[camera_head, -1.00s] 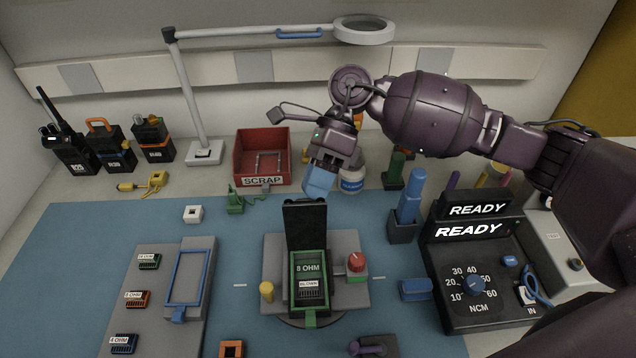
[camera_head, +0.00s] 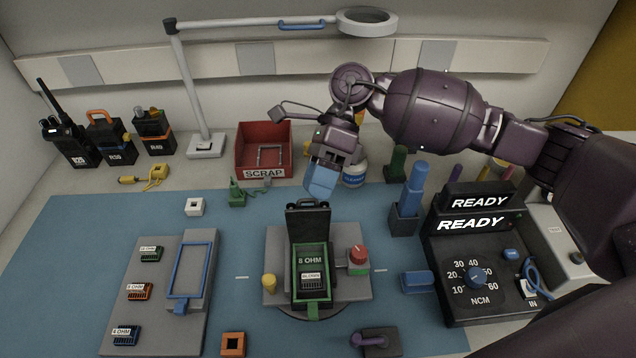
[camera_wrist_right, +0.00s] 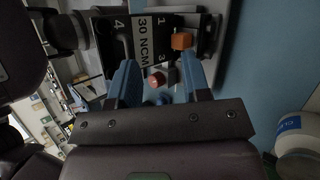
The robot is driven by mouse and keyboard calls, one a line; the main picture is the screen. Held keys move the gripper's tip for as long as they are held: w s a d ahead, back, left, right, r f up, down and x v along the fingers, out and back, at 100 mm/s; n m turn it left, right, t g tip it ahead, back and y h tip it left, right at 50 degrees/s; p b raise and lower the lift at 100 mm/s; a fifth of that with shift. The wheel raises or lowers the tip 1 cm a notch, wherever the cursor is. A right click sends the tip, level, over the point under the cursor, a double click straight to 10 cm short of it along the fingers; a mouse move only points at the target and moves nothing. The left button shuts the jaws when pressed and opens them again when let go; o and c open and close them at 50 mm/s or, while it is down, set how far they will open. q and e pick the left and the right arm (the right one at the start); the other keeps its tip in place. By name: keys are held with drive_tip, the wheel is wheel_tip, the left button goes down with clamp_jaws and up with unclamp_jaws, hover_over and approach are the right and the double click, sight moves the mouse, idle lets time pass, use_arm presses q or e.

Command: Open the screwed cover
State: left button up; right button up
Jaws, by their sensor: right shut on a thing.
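The black cover (camera_head: 307,222) stands up at the back of the green-framed 8 OHM unit (camera_head: 312,258) on the grey fixture. The open unit shows a labelled dark block inside. My right gripper (camera_head: 320,183), with blue fingers, is at the top edge of the cover and shut on it. In the right wrist view, the fingers (camera_wrist_right: 157,68) straddle a black surface with a white 30 NCM label (camera_wrist_right: 147,40). The exact contact is hard to see. My left gripper is not in view.
A red knob (camera_head: 358,253) and a yellow post (camera_head: 269,283) flank the unit. The torque station reading READY (camera_head: 475,281) stands right, beside a blue tool in its holder (camera_head: 405,220). The red SCRAP bin (camera_head: 245,150) is behind. A grey tray (camera_head: 125,265) lies left.

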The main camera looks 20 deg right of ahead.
use_arm(q)
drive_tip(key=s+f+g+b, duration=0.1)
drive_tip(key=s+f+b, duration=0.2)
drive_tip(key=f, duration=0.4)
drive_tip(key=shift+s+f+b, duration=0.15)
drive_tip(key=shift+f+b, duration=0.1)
drive_tip(key=shift+b, duration=0.5)
use_arm(e)
drive_tip(key=w+d, duration=0.7)
drive_tip(key=w, duration=0.2)
drive_tip(key=shift+w+r, duration=0.2)
drive_tip(key=shift+r, duration=0.1)
drive_tip(key=shift+d+r, duration=0.1)
